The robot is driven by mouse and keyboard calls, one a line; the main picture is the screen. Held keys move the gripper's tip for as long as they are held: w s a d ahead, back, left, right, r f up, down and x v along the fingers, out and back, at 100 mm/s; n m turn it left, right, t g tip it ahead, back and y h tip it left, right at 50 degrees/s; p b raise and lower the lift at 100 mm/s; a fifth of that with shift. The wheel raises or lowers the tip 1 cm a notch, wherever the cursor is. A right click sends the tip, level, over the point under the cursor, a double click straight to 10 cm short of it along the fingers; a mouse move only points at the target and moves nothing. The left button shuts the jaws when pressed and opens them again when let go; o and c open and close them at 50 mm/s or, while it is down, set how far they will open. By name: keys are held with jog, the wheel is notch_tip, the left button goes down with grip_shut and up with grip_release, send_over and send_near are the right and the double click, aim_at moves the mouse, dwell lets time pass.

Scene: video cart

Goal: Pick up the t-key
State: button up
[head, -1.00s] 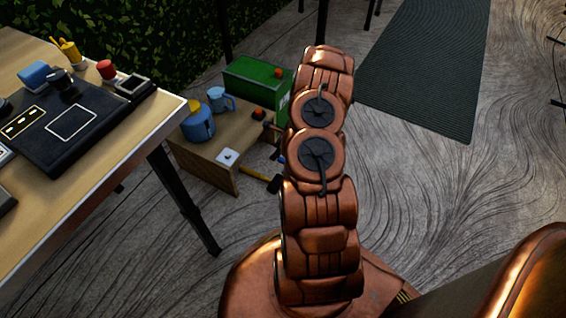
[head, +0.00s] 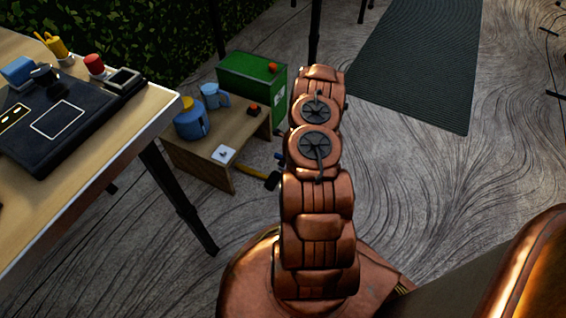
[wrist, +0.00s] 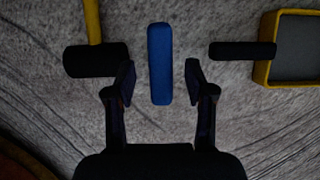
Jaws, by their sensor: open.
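A blue rounded bar (wrist: 160,64) stands out in the wrist view, seen end-up in the picture; it looks like the handle of the t-key, but its shaft is hidden. My gripper (wrist: 159,76) is open, with one finger on each side of the bar's lower half and a gap to both. It holds nothing. Whether the fingertips are level with the bar I cannot tell. In the head view my arm hides the gripper, and only a small blue bit (head: 279,156) shows beside the arm.
A mallet with a black head (wrist: 96,60) and yellow handle lies close left of the gripper. A black bar (wrist: 243,49) and a yellow-rimmed tray (wrist: 262,74) are on the right. A low wooden table (head: 208,172) and green box (head: 237,77) stand left of my arm.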

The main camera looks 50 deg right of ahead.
jog(key=b+x, duration=0.1)
jog(key=x, duration=0.2)
jog(key=shift+f, duration=0.1)
jog(key=shift+c, duration=0.2)
grip_shut()
